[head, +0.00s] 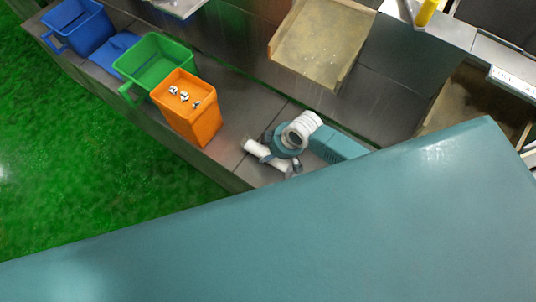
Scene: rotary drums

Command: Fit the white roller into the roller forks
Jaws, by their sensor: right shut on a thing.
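The white roller (254,147) is a short white cylinder in the head view, just right of the orange bin and over the grey ledge. My right gripper (279,156) is shut on it, with dark fingers around its middle to right part. The roller's left end sticks out clear of the fingers. I cannot tell whether the roller touches the ledge. The roller forks cannot be made out in this view. My left gripper is not in view.
An orange bin (190,122) with small black-and-white pieces on top, a green bin (160,58) and a blue bin (76,27) stand along the grey ledge. A tan tray (322,45) lies above. Green floor (75,165) is open at left. A close teal surface hides the lower part.

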